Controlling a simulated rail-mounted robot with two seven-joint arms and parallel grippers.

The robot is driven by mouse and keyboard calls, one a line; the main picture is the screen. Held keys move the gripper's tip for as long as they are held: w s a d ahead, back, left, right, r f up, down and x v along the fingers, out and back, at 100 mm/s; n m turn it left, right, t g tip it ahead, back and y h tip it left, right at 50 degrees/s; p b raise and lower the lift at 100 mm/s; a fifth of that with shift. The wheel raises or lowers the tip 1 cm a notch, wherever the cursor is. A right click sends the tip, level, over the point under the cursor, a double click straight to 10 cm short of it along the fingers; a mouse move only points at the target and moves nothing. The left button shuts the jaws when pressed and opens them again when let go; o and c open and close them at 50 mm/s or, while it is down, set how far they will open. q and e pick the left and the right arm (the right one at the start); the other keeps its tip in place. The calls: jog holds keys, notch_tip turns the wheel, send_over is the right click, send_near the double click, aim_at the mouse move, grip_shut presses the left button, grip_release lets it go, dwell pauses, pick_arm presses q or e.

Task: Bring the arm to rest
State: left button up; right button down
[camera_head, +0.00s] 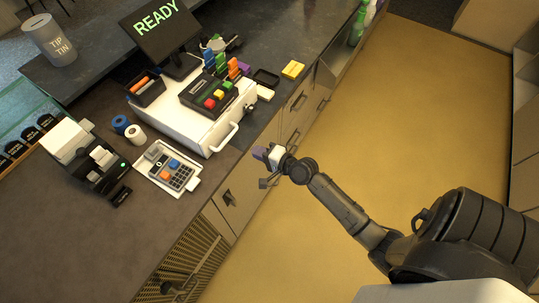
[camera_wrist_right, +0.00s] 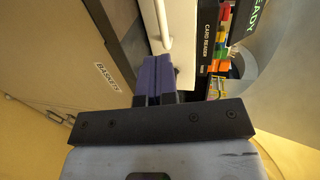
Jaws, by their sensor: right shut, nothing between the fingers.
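My right arm reaches from the lower right over the tan floor. Its gripper (camera_head: 260,153) is beside the front edge of the counter. In the right wrist view the purple fingers (camera_wrist_right: 158,76) are together with nothing between them, so the gripper is shut and empty. They point towards the white drawer unit's handle in that picture; I cannot tell the exact distance. My left gripper is in neither view.
The dark counter (camera_head: 105,235) carries a white drawer unit (camera_head: 180,128) with a handle (camera_head: 224,138), a keypad (camera_head: 168,168), a printer (camera_head: 90,155), a READY screen (camera_head: 160,28) and a tip tin (camera_head: 50,42). Cabinet fronts (camera_head: 232,195) face the clear floor (camera_head: 400,110).

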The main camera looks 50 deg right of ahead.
jog(key=v, duration=0.3)
jog(key=shift+s+d+r, duration=0.1)
jog(key=shift+s, duration=0.25)
